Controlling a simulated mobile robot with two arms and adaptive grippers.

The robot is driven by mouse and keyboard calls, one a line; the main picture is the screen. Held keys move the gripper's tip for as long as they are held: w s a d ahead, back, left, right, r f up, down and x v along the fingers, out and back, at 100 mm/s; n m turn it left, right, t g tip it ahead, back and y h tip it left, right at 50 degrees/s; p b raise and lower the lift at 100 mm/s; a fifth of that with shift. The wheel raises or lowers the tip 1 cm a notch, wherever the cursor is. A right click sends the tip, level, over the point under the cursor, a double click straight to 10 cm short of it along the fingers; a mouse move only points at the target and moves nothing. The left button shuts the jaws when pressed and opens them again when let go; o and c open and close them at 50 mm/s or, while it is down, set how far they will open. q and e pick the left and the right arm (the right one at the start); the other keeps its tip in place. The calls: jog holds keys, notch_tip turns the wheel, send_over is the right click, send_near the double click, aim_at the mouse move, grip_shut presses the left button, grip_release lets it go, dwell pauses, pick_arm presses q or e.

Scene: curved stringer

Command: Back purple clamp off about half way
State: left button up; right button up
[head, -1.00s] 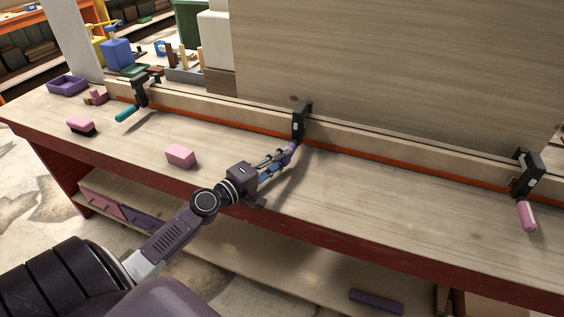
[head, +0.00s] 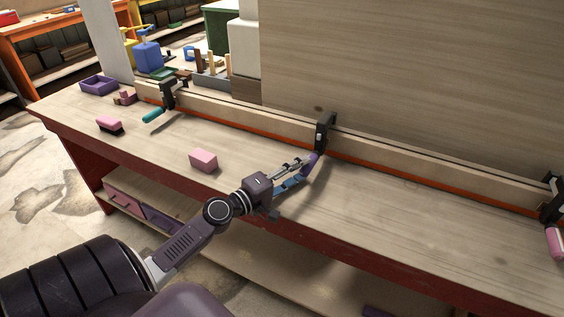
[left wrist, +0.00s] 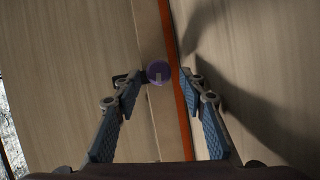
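The purple clamp (head: 325,132) sits in the middle of the long wooden strip along the back of the bench, its purple handle (head: 310,163) pointing toward me. In the left wrist view the handle's round end (left wrist: 158,72) shows between the fingertips, slightly left of centre. My left gripper (head: 298,171) is open, its blue-padded fingers (left wrist: 160,84) spread on both sides of the handle end with gaps visible. How far the tips overlap the handle is hard to tell. My right gripper is not in view.
A teal-handled clamp (head: 166,98) is to the left and a pink-handled clamp (head: 554,210) at the right edge. A pink block (head: 203,160), a pink-topped brush (head: 110,125) and a purple tray (head: 98,86) lie on the bench (head: 400,215). A tall wooden panel (head: 420,80) stands behind.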

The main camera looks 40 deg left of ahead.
aim_at(308, 167)
pick_arm(q)
jog(key=s, duration=0.3)
jog(key=s+a, duration=0.1)
jog(key=s, duration=0.6)
jog(key=shift+s+a+r, duration=0.1)
jog(key=shift+a+r, duration=0.2)
jog(key=w+r+m+p, duration=0.1)
jog(key=p, duration=0.1)
jog(key=w+r+m+p, duration=0.1)
jog(key=p, duration=0.1)
jog(key=shift+w+d+r+m+g+y+p, duration=0.1)
jog(key=shift+w+d+m+g+y+p, duration=0.1)
jog(key=shift+d+m+g+y+p, duration=0.15)
jog(key=w+m+p, duration=0.1)
jog(key=w+d+m+g+y+p, duration=0.1)
jog(key=w+p, duration=0.1)
jog(key=shift+d+m, duration=0.15)
jog(key=shift+m, duration=0.1)
jog(key=shift+w+d+f+g+p, duration=0.15)
jog(key=shift+f+g+p, duration=0.1)
jog(key=shift+p, duration=0.2)
jog(key=shift+w+f, duration=0.25)
jog(key=shift+w, duration=0.25)
jog(key=p+x, duration=0.1)
jog(key=x, duration=0.6)
jog(key=shift+f, duration=0.1)
